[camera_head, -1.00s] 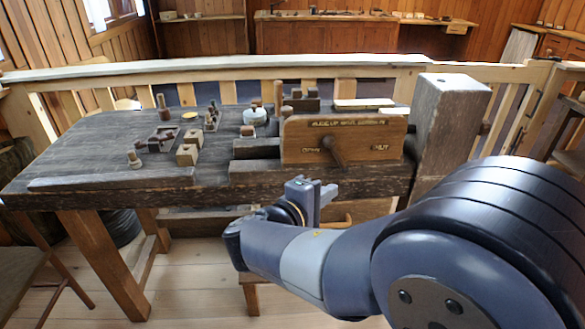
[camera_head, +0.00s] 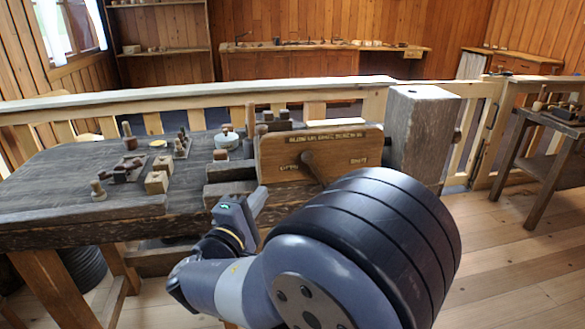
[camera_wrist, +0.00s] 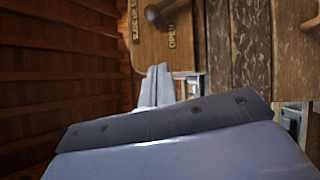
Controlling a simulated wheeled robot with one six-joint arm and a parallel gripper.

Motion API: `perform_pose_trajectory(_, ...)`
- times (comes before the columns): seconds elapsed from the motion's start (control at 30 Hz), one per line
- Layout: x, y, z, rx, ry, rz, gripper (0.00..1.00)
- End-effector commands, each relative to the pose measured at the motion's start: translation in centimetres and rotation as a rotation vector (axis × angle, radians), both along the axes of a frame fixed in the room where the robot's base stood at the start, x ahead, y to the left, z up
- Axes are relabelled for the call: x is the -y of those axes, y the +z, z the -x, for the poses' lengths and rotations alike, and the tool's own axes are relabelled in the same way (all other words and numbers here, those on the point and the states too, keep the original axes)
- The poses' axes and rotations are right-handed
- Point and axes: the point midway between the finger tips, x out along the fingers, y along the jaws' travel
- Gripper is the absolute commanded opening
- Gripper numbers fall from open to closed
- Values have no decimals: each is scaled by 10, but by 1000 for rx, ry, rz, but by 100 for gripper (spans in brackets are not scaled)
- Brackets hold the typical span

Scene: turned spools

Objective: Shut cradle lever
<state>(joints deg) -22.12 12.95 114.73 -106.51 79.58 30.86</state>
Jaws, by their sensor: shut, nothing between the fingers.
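The cradle lever (camera_head: 315,169) is a dark bar on the front of an upright wooden board (camera_head: 352,146), slanting down and slightly right from its pivot. Its lower end is close to my arm's outline. Painted words stand along the board's top and on either side of the lever. In the wrist view a dark round-ended part of the lever (camera_wrist: 158,9) shows at the top, near the word OPEN. My gripper (camera_head: 240,207) is below and left of the lever, in front of the bench edge. Its fingers (camera_wrist: 157,86) are together and empty, apart from the lever.
The dark bench (camera_head: 60,180) holds small blocks and turned pieces left of the board. A thick wooden post (camera_head: 420,130) stands right of it. A rail (camera_head: 200,102) runs behind. Open floor (camera_head: 490,260) and a side table (camera_head: 550,125) lie at right.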

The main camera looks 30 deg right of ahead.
Motion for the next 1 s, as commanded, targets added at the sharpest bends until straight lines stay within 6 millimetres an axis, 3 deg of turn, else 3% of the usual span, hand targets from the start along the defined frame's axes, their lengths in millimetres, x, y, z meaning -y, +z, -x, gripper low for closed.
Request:
perform_pose_trajectory(0.53, 73, 10, -60, -1, -5, -1, 0)
perform_pose_trajectory(0.73, 97, 15, -55, -1, -3, -1, 0)
perform_pose_trajectory(1.0, 108, 17, -55, -1, 0, -1, 0)
